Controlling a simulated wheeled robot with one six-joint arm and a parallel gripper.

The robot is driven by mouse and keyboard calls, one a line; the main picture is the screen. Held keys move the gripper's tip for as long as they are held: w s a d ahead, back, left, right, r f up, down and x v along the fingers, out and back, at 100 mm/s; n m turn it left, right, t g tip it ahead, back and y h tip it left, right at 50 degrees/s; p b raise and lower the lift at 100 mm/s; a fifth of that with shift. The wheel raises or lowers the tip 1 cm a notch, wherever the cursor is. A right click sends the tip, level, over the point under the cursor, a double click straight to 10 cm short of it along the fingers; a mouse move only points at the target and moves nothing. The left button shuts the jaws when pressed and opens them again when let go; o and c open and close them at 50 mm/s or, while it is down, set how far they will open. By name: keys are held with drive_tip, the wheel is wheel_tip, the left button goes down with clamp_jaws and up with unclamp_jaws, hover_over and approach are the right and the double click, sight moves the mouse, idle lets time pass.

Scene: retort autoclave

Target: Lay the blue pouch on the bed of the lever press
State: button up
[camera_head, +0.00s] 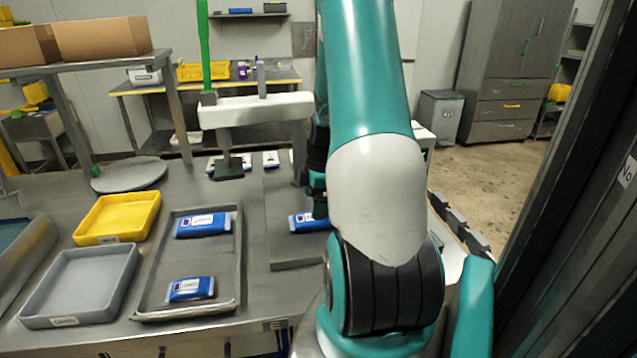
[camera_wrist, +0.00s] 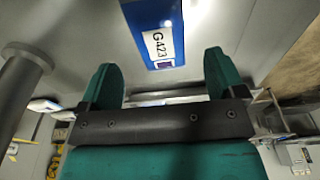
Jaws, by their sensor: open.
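A blue pouch (camera_head: 303,222) with a white label lies on the grey bed (camera_head: 285,250) of the lever press, partly hidden by my arm. The press has an upright green lever (camera_head: 204,45) and a white crossbeam (camera_head: 255,110). In the wrist view a blue pouch (camera_wrist: 152,22) labelled G423 lies flat on a grey surface beyond my fingertips. My gripper (camera_wrist: 163,75) is open, with nothing between its fingers. In the head view my arm hides most of it. Two more blue pouches, a far one (camera_head: 203,225) and a near one (camera_head: 191,289), lie in a grey metal tray (camera_head: 150,285).
A yellow bin (camera_head: 117,217) and a grey bin (camera_head: 80,286) stand left of the tray. A round grey disc (camera_head: 128,174) lies behind them. A grey post (camera_wrist: 18,85) rises at the left in the wrist view. A dark frame (camera_head: 560,200) stands at the right.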

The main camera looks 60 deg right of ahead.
wheel_tip(320, 180, up, 7)
drive_tip(key=w+a+r+y, duration=0.1)
drive_tip(key=w+a+r, duration=0.25)
drive_tip(key=a, duration=0.75)
drive_tip(key=w+a+r, duration=0.3)
drive_tip(key=w+a, duration=0.1)
drive_tip(key=a, duration=0.6)
drive_tip(key=s+a+r, duration=0.1)
drive_tip(key=s+a, duration=0.3)
drive_tip(key=a, duration=0.3)
drive_tip(key=s+a+r+y, duration=0.1)
drive_tip(key=s+a, duration=0.4)
drive_tip(key=a, duration=0.3)
drive_tip(key=s+a+r+g+y, duration=0.1)
drive_tip(key=s+a, duration=0.3)
drive_tip(key=a, duration=0.4)
drive_tip(key=shift+s+a+r+m, duration=0.15)
drive_tip(key=shift+s+r+m, duration=0.25)
drive_tip(key=shift+r, duration=0.05)
